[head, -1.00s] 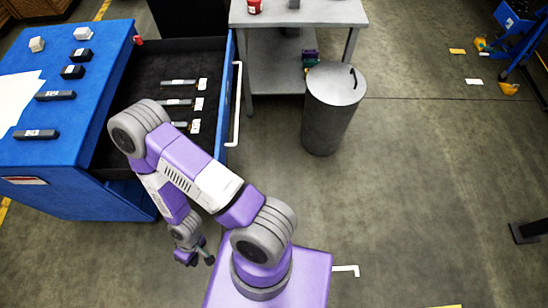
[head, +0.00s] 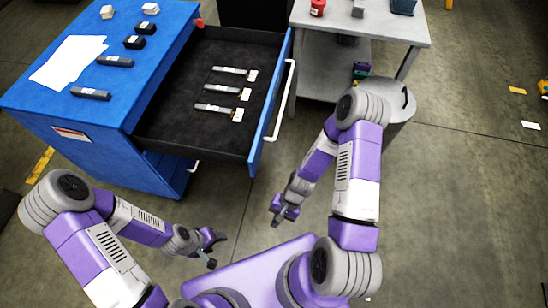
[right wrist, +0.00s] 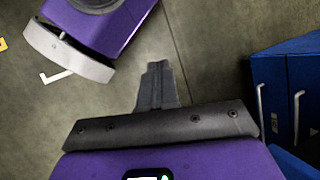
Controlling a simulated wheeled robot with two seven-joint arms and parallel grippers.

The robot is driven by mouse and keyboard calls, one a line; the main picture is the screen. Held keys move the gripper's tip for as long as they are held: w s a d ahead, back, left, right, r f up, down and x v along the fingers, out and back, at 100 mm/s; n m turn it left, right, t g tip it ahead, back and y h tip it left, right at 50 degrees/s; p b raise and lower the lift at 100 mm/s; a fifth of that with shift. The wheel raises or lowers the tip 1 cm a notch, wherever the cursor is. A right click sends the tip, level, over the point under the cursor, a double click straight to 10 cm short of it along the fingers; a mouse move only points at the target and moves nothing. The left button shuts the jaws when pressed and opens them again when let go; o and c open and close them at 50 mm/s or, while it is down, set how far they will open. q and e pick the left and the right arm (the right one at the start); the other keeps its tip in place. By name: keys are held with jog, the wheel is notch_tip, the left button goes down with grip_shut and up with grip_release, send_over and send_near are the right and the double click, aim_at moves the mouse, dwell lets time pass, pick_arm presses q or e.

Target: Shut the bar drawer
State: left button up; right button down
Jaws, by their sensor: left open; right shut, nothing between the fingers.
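The bar drawer (head: 187,122) is pulled out of the right side of the blue cabinet (head: 108,142). Its blue front panel (head: 264,122) carries a long white handle (head: 285,103). Three grey bars with white tags (head: 228,89) lie inside. My right gripper (head: 278,219) is shut and empty, low over the floor in front of the drawer front and apart from it. Its closed fingers (right wrist: 155,82) also show in the right wrist view, with blue furniture with white handles (right wrist: 280,85) at the right. My left gripper (head: 214,250) is open and empty, below the cabinet's near end.
White paper (head: 72,62), dark bars and small blocks lie on the cabinet top. A grey table (head: 385,27) and a grey bin (head: 400,105) stand at the back right, the bin partly behind my right arm. Open floor (head: 470,200) lies to the right.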

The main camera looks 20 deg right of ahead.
jog(key=w+d+f+m+y+b, duration=0.1)
jog(key=w+d+m+y+b, duration=0.1)
jog(key=w+m+y, duration=0.3)
jog(key=m+t+y+b, duration=0.4)
jog(key=m+t+y, duration=0.1)
jog(key=m+t, duration=0.7)
send_near(258, 154)
jog(key=b+x, duration=0.1)
jog(key=x, duration=0.2)
jog(key=b+x, duration=0.1)
jog(key=x, duration=0.2)
jog(key=shift+f+b, duration=0.2)
jog(key=shift+b, duration=0.2)
jog(key=shift+w+a, duration=0.3)
